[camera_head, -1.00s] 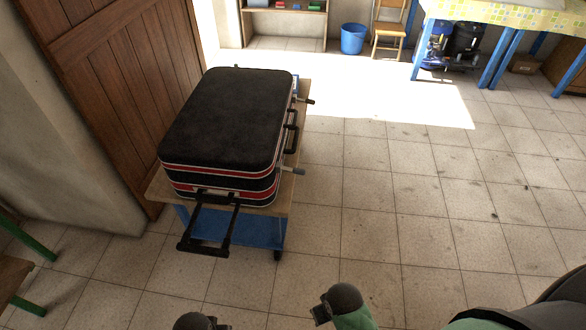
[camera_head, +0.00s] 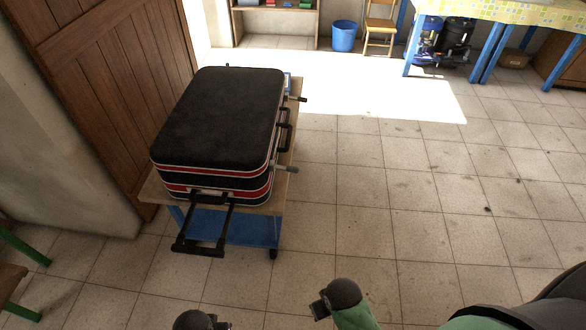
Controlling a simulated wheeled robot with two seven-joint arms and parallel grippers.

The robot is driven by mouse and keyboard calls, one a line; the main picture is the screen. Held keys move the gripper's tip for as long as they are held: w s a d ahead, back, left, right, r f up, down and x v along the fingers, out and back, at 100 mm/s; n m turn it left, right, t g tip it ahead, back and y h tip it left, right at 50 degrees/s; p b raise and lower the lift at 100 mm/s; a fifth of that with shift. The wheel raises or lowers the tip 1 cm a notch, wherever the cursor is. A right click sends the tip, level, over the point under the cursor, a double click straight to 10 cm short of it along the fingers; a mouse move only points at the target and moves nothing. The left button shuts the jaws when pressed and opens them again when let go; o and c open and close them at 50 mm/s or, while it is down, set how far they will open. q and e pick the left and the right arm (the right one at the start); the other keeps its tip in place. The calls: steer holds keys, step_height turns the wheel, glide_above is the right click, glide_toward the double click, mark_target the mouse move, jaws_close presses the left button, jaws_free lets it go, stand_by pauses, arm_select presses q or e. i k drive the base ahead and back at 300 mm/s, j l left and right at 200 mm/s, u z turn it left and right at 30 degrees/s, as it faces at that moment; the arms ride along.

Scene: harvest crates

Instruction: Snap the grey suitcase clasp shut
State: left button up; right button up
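A black suitcase (camera_head: 220,118) with red and white trim lies flat on a small wheeled cart, left of the middle in the head view. Its lid looks closed down on the base. A black pull handle (camera_head: 204,235) sticks out at the near end, and a carry handle (camera_head: 284,130) is on the right side. A grey piece (camera_head: 287,169) juts out at the lower right side; I cannot tell whether it is the clasp or part of the cart. My arms show only as rounded dark and green parts at the bottom edge.
The cart has a wooden top (camera_head: 158,190) and a blue lower part (camera_head: 240,228). A brown wooden door (camera_head: 100,85) stands close on its left. Tiled floor (camera_head: 400,200) is open to the right. A blue bucket (camera_head: 344,36), chair (camera_head: 381,28) and table are at the back.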

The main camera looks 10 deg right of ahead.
mark_target(289, 168)
steer(key=z, duration=0.4)
steer(key=i+l+z, duration=0.1)
steer(key=z, duration=0.35)
steer(key=i+z, duration=0.1)
steer(key=z, duration=0.3)
steer(key=i, duration=1.85)
steer(key=i+l+u, duration=0.15)
steer(key=i, duration=0.35)
steer(key=i+l+u, duration=0.2)
steer(key=i, duration=0.35)
steer(key=i+l+u, duration=0.15)
steer(key=i, duration=0.35)
steer(key=u, duration=3.7)
